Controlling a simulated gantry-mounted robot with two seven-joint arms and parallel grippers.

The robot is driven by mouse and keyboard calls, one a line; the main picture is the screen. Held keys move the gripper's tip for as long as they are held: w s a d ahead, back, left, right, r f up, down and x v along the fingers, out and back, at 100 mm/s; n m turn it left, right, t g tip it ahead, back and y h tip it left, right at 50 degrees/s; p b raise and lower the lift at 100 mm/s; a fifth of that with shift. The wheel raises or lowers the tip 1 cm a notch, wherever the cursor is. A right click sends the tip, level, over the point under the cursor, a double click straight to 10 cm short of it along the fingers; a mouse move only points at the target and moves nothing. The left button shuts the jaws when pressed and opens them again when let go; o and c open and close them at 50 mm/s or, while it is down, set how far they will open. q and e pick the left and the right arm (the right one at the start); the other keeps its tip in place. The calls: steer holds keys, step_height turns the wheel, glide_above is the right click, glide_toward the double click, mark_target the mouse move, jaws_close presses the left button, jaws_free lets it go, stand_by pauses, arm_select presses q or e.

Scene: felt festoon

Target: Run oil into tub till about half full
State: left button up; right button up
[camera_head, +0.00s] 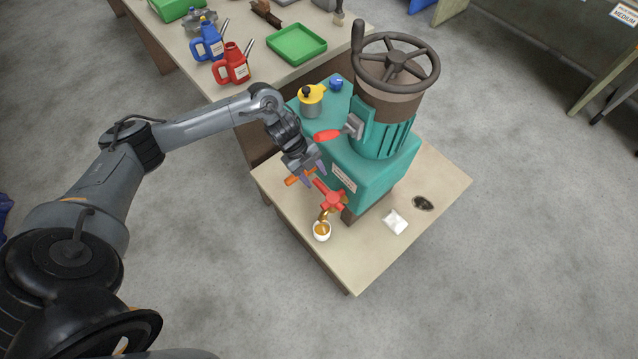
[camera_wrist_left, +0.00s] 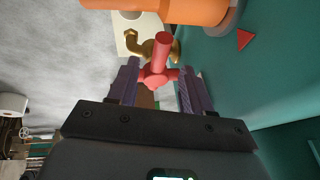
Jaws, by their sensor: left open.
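The tub (camera_head: 322,236), a small white cup, stands on the bench below a brass tap (camera_head: 324,214). Amber liquid shows inside it; I cannot tell its exact level, or whether a stream is falling. The tap's red cross handle (camera_head: 333,200) sits on the front of the teal machine (camera_head: 370,182). My left gripper (camera_head: 316,177) is open just above the handle. In the left wrist view, the red handle (camera_wrist_left: 157,73) lies between the spread purple fingers, with the brass tap (camera_wrist_left: 138,45) beyond; I see no clear grip. My right gripper is out of view.
An orange cylinder (camera_head: 299,177) is close beside my left fingers. A red-handled lever (camera_head: 327,136) and a large handwheel (camera_head: 396,61) are above. Oil cans (camera_head: 233,66) stand on the table behind.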

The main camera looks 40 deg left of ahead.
mark_target(320, 185)
arm_select(q)
steer(key=shift+b+x, duration=0.35)
steer(key=shift+x, duration=1.95)
jaws_close()
